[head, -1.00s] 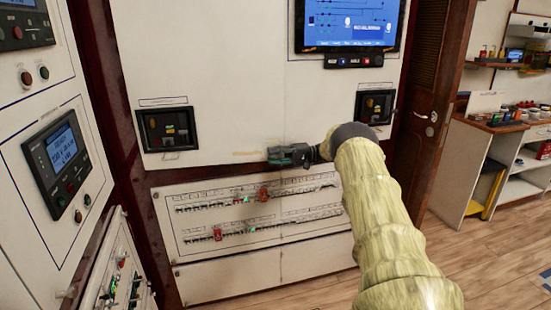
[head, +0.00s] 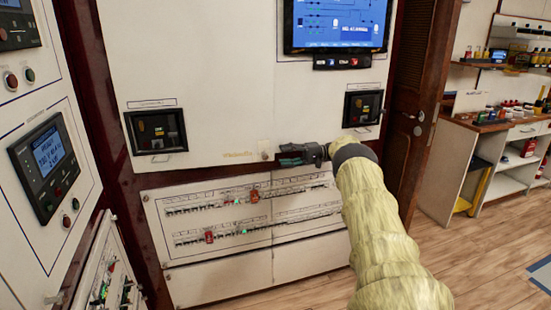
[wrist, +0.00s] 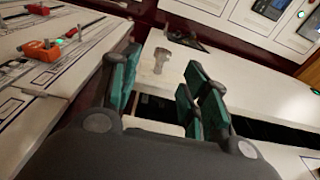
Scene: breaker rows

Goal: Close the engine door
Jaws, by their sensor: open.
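A large white cabinet panel (head: 220,70) fills the middle of the head view; I take it as the engine door, though its label is too small to read. A small pale handle (head: 265,149) sits near its lower edge. The handle also shows in the wrist view (wrist: 163,60), just ahead of my fingers. My gripper (head: 286,155) is open and empty, close to the panel just right of the handle. The wrist view shows a dark gap (wrist: 275,131) beside the white panel edge. How far the door stands open is hard to tell.
A breaker panel (head: 232,252) with rows of switches and red clips lies below. A control cabinet (head: 85,128) stands close on the left. A brown louvred door (head: 407,125) and a workbench (head: 490,127) are on the right. The wooden floor (head: 500,250) is clear there.

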